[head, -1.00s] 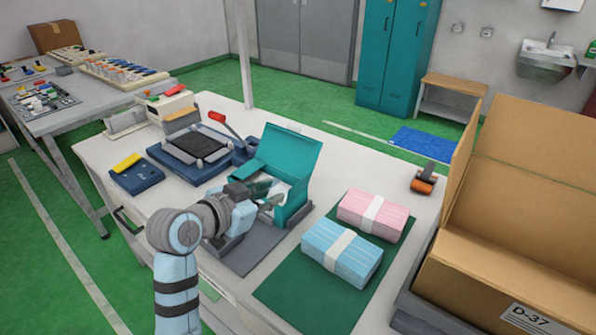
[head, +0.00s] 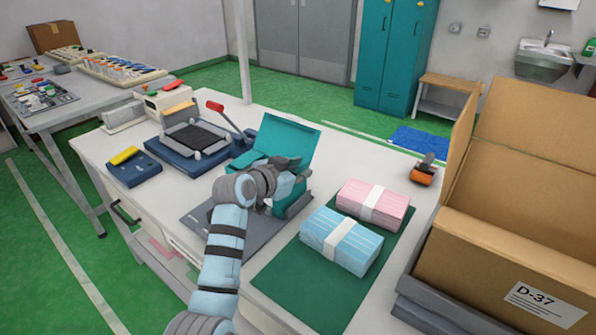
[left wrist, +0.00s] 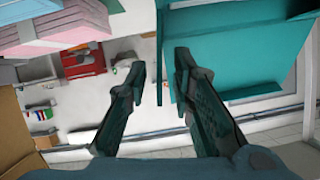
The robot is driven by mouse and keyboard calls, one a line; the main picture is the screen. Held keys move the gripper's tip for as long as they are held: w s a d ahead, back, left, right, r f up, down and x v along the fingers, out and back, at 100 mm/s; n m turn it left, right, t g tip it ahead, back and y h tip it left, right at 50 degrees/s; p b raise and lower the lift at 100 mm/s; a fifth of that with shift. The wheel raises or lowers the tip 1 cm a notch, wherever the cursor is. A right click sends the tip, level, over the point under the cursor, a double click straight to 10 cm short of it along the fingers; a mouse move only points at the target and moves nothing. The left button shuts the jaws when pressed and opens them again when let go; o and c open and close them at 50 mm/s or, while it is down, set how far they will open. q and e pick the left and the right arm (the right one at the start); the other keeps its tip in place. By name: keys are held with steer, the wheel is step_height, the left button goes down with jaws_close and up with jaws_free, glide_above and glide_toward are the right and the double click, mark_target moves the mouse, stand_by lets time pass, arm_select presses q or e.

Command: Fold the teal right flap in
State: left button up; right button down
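The teal box (head: 289,143) stands on a grey mat on the white table, its tall back lid raised in the head view. A teal panel shows low at its left side. My left gripper (head: 290,170) is at the front right part of the box and hides much of its opening and right side. In the left wrist view the gripper (left wrist: 158,75) is open, its dark fingers apart. A narrow teal strip (left wrist: 163,45), seemingly the right flap edge-on, shows between the fingers, nearer the right one. Contact cannot be told. My right gripper is not in view.
Pink (head: 373,204) and blue (head: 341,241) banded mask stacks lie on a green mat (head: 278,287) right of the box. A large cardboard carton (head: 500,265) stands at far right. A blue fixture with a red-knobbed lever (head: 215,106) is behind left.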

arm_select(q)
jaws_close()
steer(key=shift+w+a+r+n+p, duration=0.2)
steer(key=shift+n+p, duration=0.2)
steer(key=shift+p, duration=0.5)
steer(key=shift+w+a+n+g+h+p, duration=0.1)
steer(key=shift+a+n+g+h+p, duration=0.15)
steer(key=shift+n+g+h+p, duration=0.2)
steer(key=shift+w+a+f+n+g+h+b, duration=0.15)
steer(key=shift+w+a+n+g+h+b, duration=0.15)
steer(key=shift+n+h, duration=0.35)
steer(key=shift+w+a+f+n+g+h+b, duration=0.15)
steer(key=shift+a+n+h, duration=0.25)
steer(key=shift+n, duration=0.4)
steer(key=shift+o, duration=0.4)
jaws_free()
